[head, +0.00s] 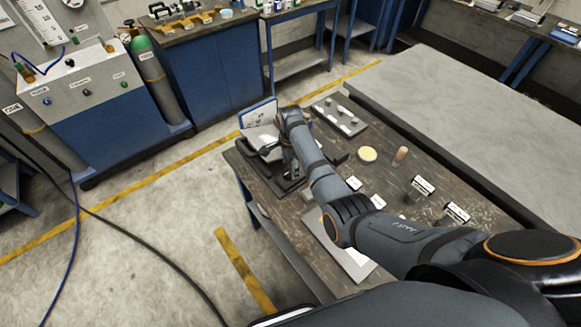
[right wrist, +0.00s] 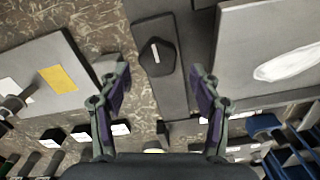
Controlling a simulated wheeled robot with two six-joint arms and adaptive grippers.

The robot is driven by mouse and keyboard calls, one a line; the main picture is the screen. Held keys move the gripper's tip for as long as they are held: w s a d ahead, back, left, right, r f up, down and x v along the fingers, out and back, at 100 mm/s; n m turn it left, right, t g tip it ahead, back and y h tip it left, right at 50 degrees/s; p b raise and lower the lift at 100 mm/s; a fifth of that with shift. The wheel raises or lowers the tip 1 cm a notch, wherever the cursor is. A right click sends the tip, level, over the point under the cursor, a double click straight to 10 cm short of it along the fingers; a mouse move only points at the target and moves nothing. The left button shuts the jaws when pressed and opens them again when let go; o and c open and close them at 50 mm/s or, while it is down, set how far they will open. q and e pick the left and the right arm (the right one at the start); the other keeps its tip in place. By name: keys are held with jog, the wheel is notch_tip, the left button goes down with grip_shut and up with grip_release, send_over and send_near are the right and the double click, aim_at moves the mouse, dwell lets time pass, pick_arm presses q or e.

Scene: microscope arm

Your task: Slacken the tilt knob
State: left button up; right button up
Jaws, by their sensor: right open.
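A dark knob (right wrist: 157,57) with a white line on its face shows in the right wrist view, on a long dark grey part (right wrist: 172,92); it looks like the tilt knob. My right gripper (right wrist: 160,82) is open, with one finger to each side of the knob in the picture and no contact visible. How far the fingertips are from the knob is hard to tell. In the head view my right gripper (head: 287,160) is at the microscope stand (head: 280,186) on the table's left end, and my arm hides the knob. My left gripper is out of view.
The wooden table (head: 385,185) holds a tray of small parts (head: 343,118), a yellow disc (head: 367,154), a wooden peg (head: 400,156) and several small labelled items on the right. A pale panel (right wrist: 270,45) lies close to the right finger in the wrist view.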

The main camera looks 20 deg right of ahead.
jog(key=shift+f, duration=0.6)
jog(key=shift+s+a+f, duration=0.1)
jog(key=shift+a+f, duration=0.05)
jog(key=shift+f, duration=0.05)
jog(key=shift+s+f, duration=0.1)
jog(key=shift+c, duration=0.5)
jog(key=c, duration=1)
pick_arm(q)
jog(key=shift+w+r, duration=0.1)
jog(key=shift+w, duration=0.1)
pick_arm(e)
jog(key=shift+c, duration=0.2)
